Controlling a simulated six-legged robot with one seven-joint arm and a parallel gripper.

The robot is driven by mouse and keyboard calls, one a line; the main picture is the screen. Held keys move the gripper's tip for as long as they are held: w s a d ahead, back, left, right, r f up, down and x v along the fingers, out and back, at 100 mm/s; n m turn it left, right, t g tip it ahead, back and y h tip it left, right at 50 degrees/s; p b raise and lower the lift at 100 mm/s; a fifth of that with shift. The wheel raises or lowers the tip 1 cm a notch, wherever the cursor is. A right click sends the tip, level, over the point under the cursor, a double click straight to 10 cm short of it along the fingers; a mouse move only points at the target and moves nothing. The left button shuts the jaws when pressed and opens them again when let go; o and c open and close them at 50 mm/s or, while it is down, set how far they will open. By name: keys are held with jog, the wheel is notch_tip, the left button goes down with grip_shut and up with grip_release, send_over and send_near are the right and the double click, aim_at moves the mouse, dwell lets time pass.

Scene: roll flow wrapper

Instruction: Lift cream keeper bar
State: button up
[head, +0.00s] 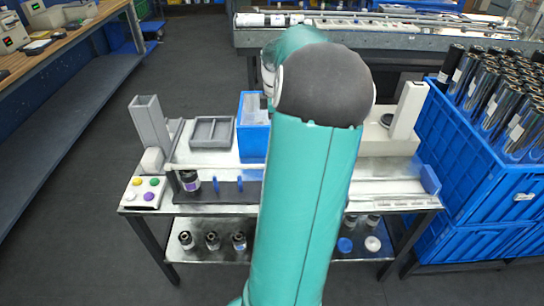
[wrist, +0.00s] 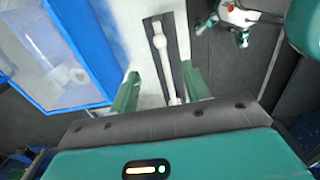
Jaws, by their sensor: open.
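In the wrist view a thin cream bar (wrist: 161,58) with a rounded end lies over a dark strip on a pale surface. My gripper (wrist: 159,72) is open, with one green finger on each side of the bar. The bar runs between the fingers and toward the palm; I cannot tell whether either finger touches it. In the head view my arm covers the middle of the bench, and my gripper and this bar are hidden behind it.
A blue-framed clear box (wrist: 68,60) is close left of the fingers; a blue box (head: 253,143) stands on the metal bench (head: 225,225). A grey tray (head: 211,132) and button panel (head: 145,192) are left. A blue crate (head: 455,140) of dark rolls is right.

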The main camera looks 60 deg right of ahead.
notch_tip(320, 180, down, 14)
jog(key=shift+r, duration=0.1)
dwell(0.4)
grip_shut()
